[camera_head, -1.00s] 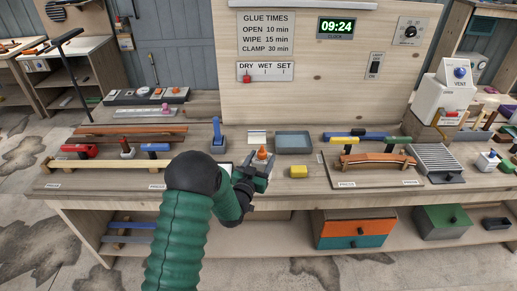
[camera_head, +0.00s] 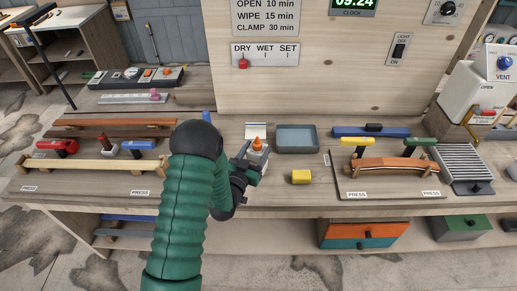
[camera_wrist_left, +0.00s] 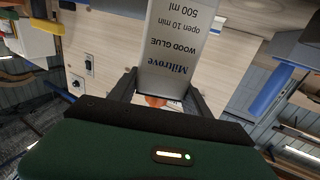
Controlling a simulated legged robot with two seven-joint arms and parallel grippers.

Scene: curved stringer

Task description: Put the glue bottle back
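The glue bottle (camera_head: 257,152) is white with an orange tip and stands upright at my left gripper (camera_head: 244,168) in the head view. The orange tip shows below the label there. My arm and gripper hide the bottle's lower part in the head view, so I cannot tell whether its base touches the bench. My right gripper is not in view.
A white card (camera_head: 256,130) lies just behind the bottle. A board with a curved wooden piece (camera_head: 393,166) stands further right. Strips and clamps (camera_head: 95,166) fill the left.

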